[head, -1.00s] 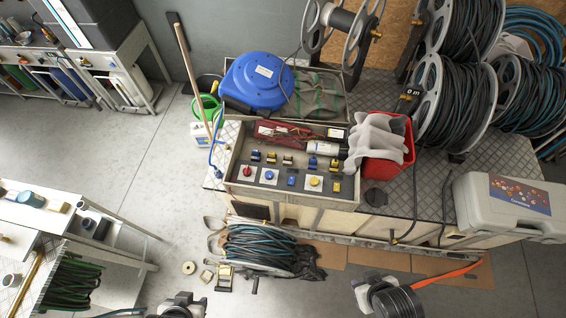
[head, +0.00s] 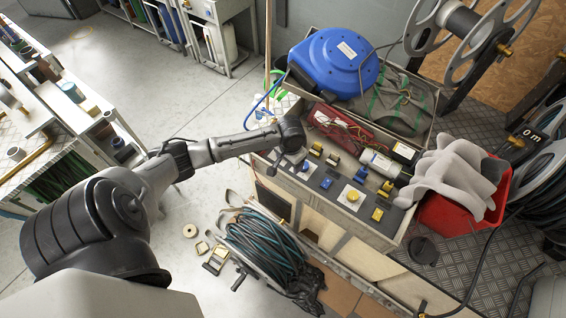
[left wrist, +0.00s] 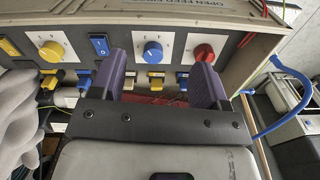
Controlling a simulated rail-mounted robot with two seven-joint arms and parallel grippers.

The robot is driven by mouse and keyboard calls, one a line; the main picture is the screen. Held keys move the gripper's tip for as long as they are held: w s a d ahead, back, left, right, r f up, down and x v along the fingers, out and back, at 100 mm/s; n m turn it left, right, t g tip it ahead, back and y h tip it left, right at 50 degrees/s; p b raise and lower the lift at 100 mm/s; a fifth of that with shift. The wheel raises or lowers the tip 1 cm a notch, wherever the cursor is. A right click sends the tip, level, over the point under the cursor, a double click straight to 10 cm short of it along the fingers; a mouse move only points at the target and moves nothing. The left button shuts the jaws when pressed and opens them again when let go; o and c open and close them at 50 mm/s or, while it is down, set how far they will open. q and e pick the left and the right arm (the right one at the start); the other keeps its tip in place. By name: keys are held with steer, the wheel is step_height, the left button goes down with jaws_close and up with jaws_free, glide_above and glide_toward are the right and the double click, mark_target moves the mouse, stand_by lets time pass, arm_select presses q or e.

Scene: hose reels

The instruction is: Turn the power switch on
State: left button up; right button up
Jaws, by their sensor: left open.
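The control panel (head: 340,190) carries a yellow knob (head: 353,196), a blue rocker switch (head: 326,183), a blue knob (head: 305,166) and a yellow rocker (head: 377,214). I cannot tell which control is the power switch. In the left wrist view a red knob (left wrist: 203,53) shows beside the blue knob (left wrist: 153,52), blue rocker (left wrist: 100,44) and yellow knob (left wrist: 50,48). My left gripper (left wrist: 160,80) is open and empty at the panel, its fingers apart on either side of the blue knob in that view; contact is unclear. In the head view my left gripper (head: 293,146) hides the red knob.
Coloured plugs sit in a row behind the knobs, with a red box (head: 338,126) beyond. A red bin (head: 450,215) with grey cloth stands right of the panel. A blue hose reel (head: 335,62) stands behind. A coiled hose reel (head: 265,245) lies on the floor in front.

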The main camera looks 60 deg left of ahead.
arm_select(q)
steer(key=w+a+n+b, duration=0.4)
steer(key=a+n+b, duration=0.15)
steer(key=a, duration=0.75)
steer(key=shift+m, duration=0.45)
step_height(320, 180, down, 13)
steer(key=b, duration=0.3)
steer(key=shift+d+b, duration=0.15)
steer(key=shift+b, duration=0.2)
arm_select(e)
step_height(320, 180, down, 11)
arm_select(q)
steer(key=shift+c, duration=0.5)
arm_select(e)
steer(key=shift+s+d+f, duration=0.1)
steer(key=shift+d, duration=0.05)
arm_select(q)
steer(key=shift+c, duration=0.8)
steer(key=c, duration=0.7)
